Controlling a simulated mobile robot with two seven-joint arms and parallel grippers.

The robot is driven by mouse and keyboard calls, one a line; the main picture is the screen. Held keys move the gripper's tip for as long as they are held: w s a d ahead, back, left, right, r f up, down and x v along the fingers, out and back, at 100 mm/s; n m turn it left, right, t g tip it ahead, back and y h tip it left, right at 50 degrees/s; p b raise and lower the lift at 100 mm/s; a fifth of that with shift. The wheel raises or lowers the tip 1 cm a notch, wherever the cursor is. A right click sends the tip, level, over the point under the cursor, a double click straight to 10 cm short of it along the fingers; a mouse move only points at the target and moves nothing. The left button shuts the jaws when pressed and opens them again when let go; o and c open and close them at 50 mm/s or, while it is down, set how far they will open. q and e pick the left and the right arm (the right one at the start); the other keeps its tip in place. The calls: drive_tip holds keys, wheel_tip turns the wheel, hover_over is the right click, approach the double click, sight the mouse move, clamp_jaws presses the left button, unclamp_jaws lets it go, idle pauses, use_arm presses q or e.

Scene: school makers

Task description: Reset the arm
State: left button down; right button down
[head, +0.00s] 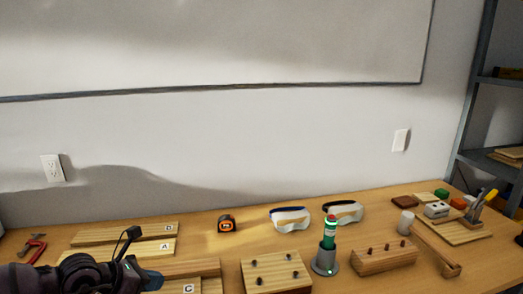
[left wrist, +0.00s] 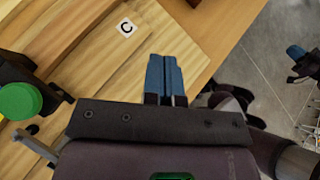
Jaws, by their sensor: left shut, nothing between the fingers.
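My left gripper (head: 152,279) shows at the lower left of the head view, over the near-left part of the wooden table (head: 230,256). In the left wrist view its two blue fingers (left wrist: 165,75) are together with nothing between them. The fingers are beside the wooden boards with the label C (left wrist: 126,27), which also shows in the head view (head: 188,288). My right gripper is out of the head view; a blue-tipped dark part at the right edge of the left wrist view looks like it (left wrist: 296,52), too small to judge its jaws.
A tape measure (head: 227,223), goggles (head: 290,218), a green-and-grey cylinder (head: 327,250) and drilled blocks (head: 275,270) stand farther right. Floor (left wrist: 265,75) shows beyond the table edge.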

use_arm(q)
drive_tip(key=s+d+f+n+t+h, duration=0.1)
drive_tip(key=s+d+f+n+h, duration=0.1)
drive_tip(key=s+d+n+h, duration=0.4)
drive_tip(key=s+a+f+n+t+y, duration=0.1)
drive_tip(key=s+f+n+t+y, duration=0.1)
drive_tip(key=n, duration=0.6)
drive_tip(key=s+a+f+n+t+y, duration=0.1)
drive_tip(key=s+f+n+t+y, duration=0.1)
drive_tip(key=n, duration=0.7)
drive_tip(key=s+a+f+n+t+y, duration=0.2)
drive_tip(key=f+n+t+y, duration=0.1)
drive_tip(key=n, duration=0.5)
drive_tip(key=shift+s+f+n+t+y, duration=0.2)
drive_tip(key=shift+f+y, duration=0.15)
drive_tip(key=shift+y, duration=0.3)
drive_tip(key=shift+s+f+n+t+y, duration=0.1)
drive_tip(key=shift+s+f+t+y, duration=0.2)
drive_tip(key=shift+y, duration=0.35)
drive_tip(key=s+a+f+n+g+y, duration=0.3)
drive_tip(key=s+f+n+g+y, duration=0.1)
drive_tip(key=s+f+n, duration=0.5)
drive_tip(key=shift+s+a+f+n+g, duration=0.2)
drive_tip(key=shift+s+a+n+g, duration=0.15)
drive_tip(key=shift+s+n, duration=0.7)
